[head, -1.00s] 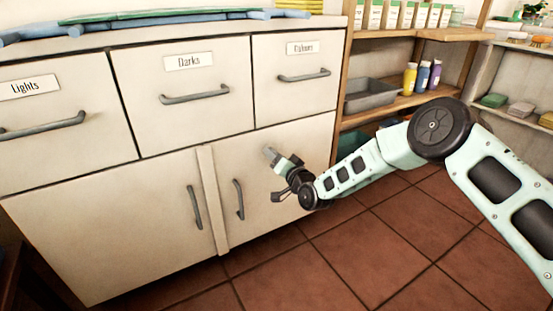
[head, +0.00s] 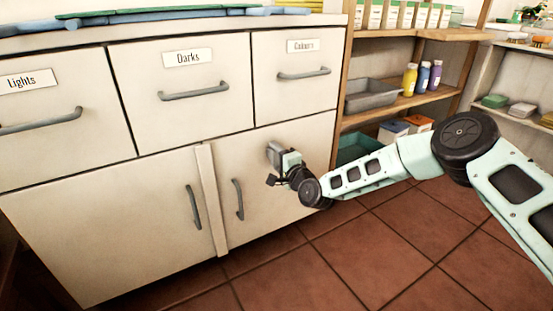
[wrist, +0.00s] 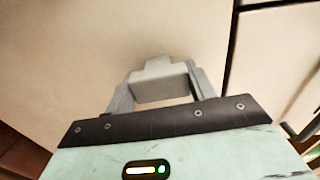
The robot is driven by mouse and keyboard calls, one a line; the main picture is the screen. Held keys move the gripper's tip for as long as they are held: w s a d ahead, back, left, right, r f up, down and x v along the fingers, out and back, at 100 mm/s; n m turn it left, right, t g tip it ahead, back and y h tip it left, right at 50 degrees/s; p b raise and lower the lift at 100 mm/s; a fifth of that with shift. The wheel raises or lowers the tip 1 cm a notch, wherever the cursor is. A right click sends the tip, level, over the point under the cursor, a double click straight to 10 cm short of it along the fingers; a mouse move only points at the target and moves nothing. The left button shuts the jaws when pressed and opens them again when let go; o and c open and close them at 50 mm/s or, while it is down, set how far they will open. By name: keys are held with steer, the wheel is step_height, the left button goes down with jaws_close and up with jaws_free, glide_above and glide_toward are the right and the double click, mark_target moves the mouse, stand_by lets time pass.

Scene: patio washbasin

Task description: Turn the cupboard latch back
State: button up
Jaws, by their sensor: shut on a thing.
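The cupboard latch (head: 273,153) is a small grey piece on the upper part of the right cupboard door (head: 262,200). In the wrist view the latch (wrist: 160,78) shows as a pale grey block with a raised middle, set between the two grey fingers. My gripper (wrist: 160,90) is shut on it, one finger on each side. In the head view my gripper (head: 279,158) reaches the door from the right and hides part of the latch. The door looks closed.
The right door's handle (head: 238,199) is left of my gripper, with the left door's handle (head: 193,207) beyond it. The Colours drawer (head: 295,85) is above. Open shelves (head: 400,103) with bottles and a grey tray stand to the right. The tiled floor (head: 350,250) is clear.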

steer(key=shift+m, duration=0.3)
steer(key=o, duration=1)
steer(key=shift+s+d+p, duration=0.3)
steer(key=shift+s, duration=0.15)
steer(key=p+v, duration=0.5)
steer(key=v, duration=1.1)
steer(key=shift+s+d, duration=0.15)
